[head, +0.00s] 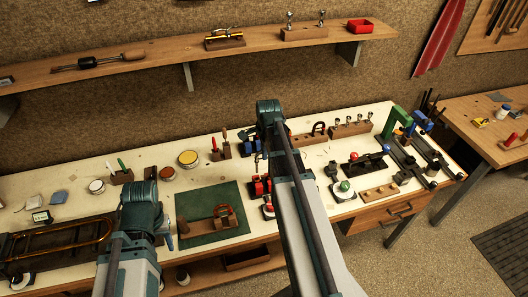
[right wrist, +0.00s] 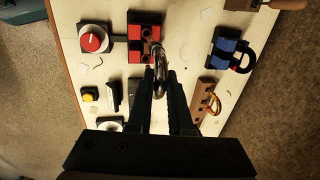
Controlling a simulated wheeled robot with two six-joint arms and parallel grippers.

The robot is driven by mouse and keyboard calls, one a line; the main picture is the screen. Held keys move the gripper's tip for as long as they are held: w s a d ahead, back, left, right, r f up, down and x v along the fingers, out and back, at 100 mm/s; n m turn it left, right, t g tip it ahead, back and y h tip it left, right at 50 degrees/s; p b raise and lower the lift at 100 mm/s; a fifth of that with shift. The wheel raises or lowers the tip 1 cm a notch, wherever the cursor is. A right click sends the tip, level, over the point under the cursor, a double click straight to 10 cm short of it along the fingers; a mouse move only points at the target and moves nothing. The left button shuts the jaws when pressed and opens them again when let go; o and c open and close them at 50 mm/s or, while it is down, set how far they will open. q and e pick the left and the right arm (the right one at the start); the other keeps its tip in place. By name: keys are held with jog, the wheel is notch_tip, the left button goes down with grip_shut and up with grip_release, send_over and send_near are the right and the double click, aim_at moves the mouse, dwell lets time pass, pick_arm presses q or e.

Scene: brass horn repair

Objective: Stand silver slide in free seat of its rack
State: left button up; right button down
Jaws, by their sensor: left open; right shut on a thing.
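My right gripper (right wrist: 160,78) is shut on the silver slide (right wrist: 159,62), a shiny U-shaped tube, in the right wrist view. The slide is over the bench beside a red-and-black block (right wrist: 146,40); touching or apart cannot be told. A wooden block rack (right wrist: 205,100) with a brass loop standing in it is to the right of the fingers; it also shows in the head view (head: 303,139). Whether it is the slide's rack cannot be told. In the head view my right arm hides the slide. My left gripper (head: 168,236) is open at the lower left, mostly hidden by its arm.
A blue-and-black block with a ring (right wrist: 232,52) is near the rack. A green mat (head: 190,240) bears a wooden holder with a loop. A longer wooden block (head: 351,130) with silver pieces stands behind. A brass horn (head: 95,235) lies at left.

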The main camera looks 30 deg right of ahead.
dwell(0.3)
jog(key=shift+r+p, duration=3.75)
jog(key=shift+f, duration=0.1)
